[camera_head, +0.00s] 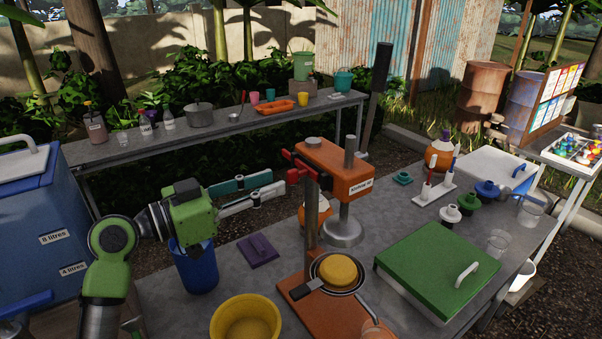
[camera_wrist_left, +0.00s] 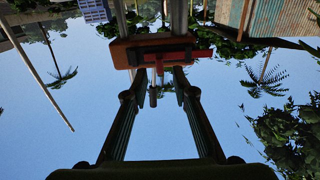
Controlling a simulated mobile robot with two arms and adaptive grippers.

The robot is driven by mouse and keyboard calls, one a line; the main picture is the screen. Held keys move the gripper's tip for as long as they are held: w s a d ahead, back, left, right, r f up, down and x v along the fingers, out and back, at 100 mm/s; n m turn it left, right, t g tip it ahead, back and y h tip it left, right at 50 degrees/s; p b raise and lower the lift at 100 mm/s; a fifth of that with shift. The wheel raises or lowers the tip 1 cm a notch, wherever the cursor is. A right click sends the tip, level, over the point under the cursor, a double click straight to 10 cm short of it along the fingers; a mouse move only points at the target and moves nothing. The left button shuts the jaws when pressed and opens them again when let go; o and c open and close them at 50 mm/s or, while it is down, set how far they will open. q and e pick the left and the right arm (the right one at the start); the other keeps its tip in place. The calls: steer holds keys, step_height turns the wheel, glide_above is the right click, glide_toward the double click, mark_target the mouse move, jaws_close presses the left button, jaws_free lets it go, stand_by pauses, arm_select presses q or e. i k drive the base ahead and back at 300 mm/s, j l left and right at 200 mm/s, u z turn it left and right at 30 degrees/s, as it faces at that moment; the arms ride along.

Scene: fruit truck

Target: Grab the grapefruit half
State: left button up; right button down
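A yellow, rounded piece that looks like the grapefruit half (camera_head: 338,268) sits in a dark round cup with a handle on the orange press base (camera_head: 298,291). My left gripper (camera_head: 279,183) is open and empty. It is up and to the left of the grapefruit half, well apart from it, with its fingers pointing right toward the press's red handle (camera_head: 291,166). In the left wrist view, the gripper (camera_wrist_left: 158,75) shows open, with the orange press head (camera_wrist_left: 125,56) and red handle beyond its tips. The grapefruit half does not show there. My right gripper is not in view.
The press's post (camera_head: 311,225) rises close to the grapefruit half.

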mark_target(337, 270)
steer(key=k+l, duration=1.25)
